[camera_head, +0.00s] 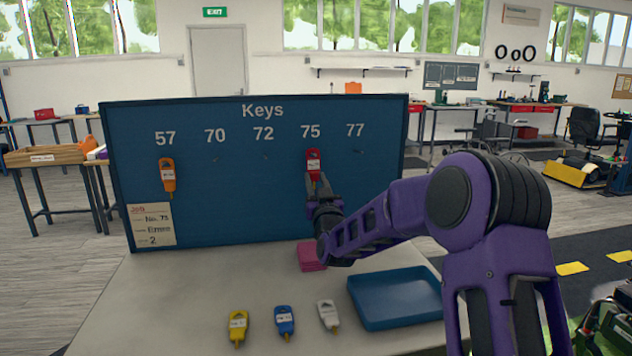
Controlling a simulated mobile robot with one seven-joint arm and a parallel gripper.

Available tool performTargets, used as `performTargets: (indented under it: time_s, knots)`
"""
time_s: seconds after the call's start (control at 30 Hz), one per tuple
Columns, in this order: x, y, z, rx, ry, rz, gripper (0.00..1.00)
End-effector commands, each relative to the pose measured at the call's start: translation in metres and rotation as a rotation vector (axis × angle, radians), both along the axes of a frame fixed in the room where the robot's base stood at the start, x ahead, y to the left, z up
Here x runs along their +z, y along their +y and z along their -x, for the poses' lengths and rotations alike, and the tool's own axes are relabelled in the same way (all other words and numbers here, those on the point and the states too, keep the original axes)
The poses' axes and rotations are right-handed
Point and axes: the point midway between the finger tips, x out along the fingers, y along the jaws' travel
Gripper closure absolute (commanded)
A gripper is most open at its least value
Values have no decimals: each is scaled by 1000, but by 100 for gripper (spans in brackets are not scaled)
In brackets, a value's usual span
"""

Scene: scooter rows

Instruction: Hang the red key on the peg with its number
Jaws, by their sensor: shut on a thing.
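The blue key board (230,205) stands upright at the back of the table, with numbers 57, 70, 72, 75 and 77 above its pegs. The red key (313,159) is upright against the board, right under number 75. My gripper (316,182) is shut on the lower part of the red key. Whether the key's hole is around the peg cannot be told. An orange key (167,176) hangs under 57. The pegs under 70, 72 and 77 are bare.
Yellow (238,326), blue (285,321) and white (328,314) keys lie at the table's front. A blue tray (395,298) lies to their right. A pink block (311,257) sits near the board's foot, below my arm. The table's left part is clear.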

Motion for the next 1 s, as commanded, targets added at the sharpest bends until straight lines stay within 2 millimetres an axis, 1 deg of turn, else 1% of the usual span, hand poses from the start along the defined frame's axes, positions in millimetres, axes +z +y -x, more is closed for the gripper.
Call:
performTargets:
  time_s: [0.13, 0.17, 0.3, 0.33, 0.37, 0.63, 0.77, 0.87, 1.0]
  knots:
    - [0, 0, 0, 0, 0, 0, 100]
    - [0, 0, 0, 0, 0, 0, 65]
    - [0, 0, 0, 0, 0, 0, 40]
    - [0, 0, 0, 0, 0, 0, 34]
    - [0, 0, 0, 0, 0, 0, 32]
    - [0, 0, 0, 0, 1, 0, 32]
    - [-2, -1, 6, 1, 2, 2, 32]
    - [-5, -3, 18, 0, 2, 3, 32]
    - [-13, -8, 43, 2, 3, 2, 32]
